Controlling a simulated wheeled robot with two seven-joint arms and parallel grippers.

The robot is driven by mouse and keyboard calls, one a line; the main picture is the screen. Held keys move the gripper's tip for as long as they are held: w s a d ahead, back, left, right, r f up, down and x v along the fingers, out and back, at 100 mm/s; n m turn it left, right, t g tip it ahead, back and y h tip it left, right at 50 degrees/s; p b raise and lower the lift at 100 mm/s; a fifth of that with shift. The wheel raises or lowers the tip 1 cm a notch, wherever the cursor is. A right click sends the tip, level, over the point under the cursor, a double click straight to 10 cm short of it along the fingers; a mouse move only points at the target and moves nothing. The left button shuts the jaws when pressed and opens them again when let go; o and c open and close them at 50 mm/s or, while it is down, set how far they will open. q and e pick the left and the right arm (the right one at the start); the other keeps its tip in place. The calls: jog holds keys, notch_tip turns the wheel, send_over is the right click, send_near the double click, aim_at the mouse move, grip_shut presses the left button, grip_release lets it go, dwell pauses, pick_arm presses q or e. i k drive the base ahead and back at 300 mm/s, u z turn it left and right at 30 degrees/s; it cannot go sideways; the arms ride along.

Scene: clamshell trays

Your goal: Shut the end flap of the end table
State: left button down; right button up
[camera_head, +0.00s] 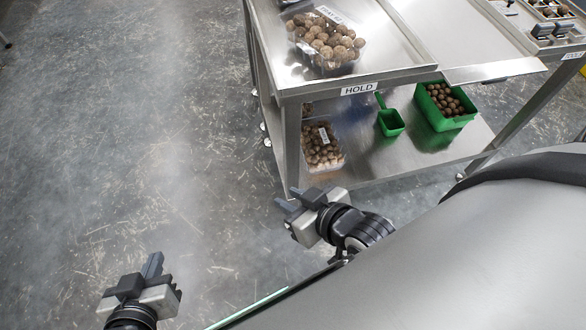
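A metal table (372,80) with a "HOLD" label stands at the upper right, with a lower shelf. A flat metal panel (490,72) with a dark slot sits at its front edge, between the labelled hold part and the tool part; I cannot tell for sure whether this is the end flap. My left gripper (152,264) is at the lower left over the floor, far from the table; its finger gap is not clear. My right gripper (288,197) is near the table's front left leg, below the top, with its fingertips apart and nothing between them.
A clear clamshell tray of brown balls (325,45) sits on the top. On the lower shelf (385,160) are another clear tray of balls (321,148), a green scoop (391,122) and a green bin (443,108). The floor (150,130) to the left is clear.

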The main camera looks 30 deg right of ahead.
aim_at(492, 72)
jog(key=z, duration=1.95)
jog(key=i, duration=0.55)
jog(key=u, duration=0.25)
